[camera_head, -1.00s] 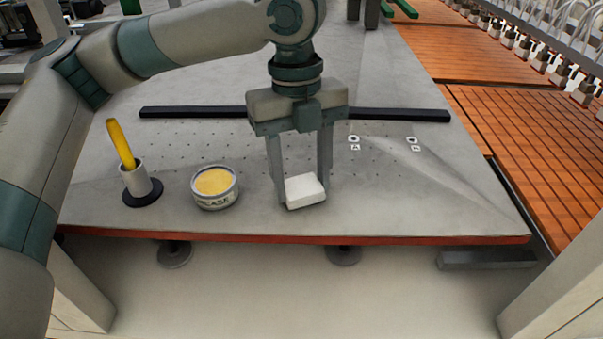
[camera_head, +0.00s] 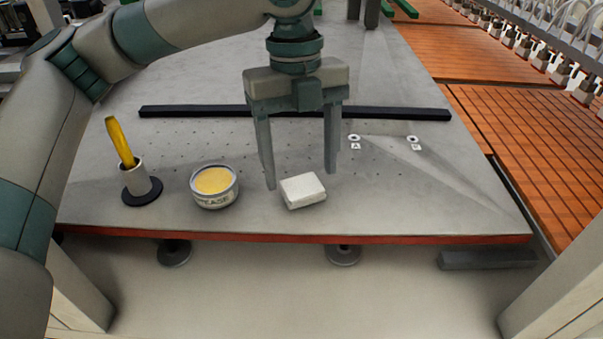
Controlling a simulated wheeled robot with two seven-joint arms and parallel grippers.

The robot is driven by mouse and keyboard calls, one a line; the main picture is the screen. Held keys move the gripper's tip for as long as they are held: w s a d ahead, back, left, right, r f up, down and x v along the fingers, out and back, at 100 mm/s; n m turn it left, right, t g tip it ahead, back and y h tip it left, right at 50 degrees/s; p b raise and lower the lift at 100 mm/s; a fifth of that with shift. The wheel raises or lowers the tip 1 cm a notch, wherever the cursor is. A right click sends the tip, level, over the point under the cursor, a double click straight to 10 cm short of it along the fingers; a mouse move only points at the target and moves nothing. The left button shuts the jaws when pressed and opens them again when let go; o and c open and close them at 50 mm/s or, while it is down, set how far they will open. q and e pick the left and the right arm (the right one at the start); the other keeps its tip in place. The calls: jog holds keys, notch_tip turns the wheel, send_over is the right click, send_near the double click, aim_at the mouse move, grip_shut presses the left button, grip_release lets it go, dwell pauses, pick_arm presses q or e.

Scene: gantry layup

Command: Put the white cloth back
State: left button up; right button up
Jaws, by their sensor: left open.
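The white cloth (camera_head: 303,191) is a small folded white block lying flat on the grey table near its front edge. My left gripper (camera_head: 301,180) points down above and just behind the cloth. Its two fingers are spread apart with nothing between them. The left fingertip is close to the cloth's left side; I cannot tell whether it touches. My right gripper is not in view.
Left of the cloth stands an open tin (camera_head: 214,187) with yellow contents. Further left, a yellow-handled tool (camera_head: 120,142) stands in a grey holder (camera_head: 138,180). A black bar (camera_head: 395,114) lies across the table (camera_head: 420,205) behind. The table right of the cloth is clear.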

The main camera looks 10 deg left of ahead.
aim_at(298, 177)
pick_arm(q)
notch_tip(298, 177, up, 9)
jog(key=b, duration=0.1)
jog(key=shift+w+a+r, duration=0.2)
jog(key=shift+w+a, duration=0.1)
jog(key=shift+w, duration=0.15)
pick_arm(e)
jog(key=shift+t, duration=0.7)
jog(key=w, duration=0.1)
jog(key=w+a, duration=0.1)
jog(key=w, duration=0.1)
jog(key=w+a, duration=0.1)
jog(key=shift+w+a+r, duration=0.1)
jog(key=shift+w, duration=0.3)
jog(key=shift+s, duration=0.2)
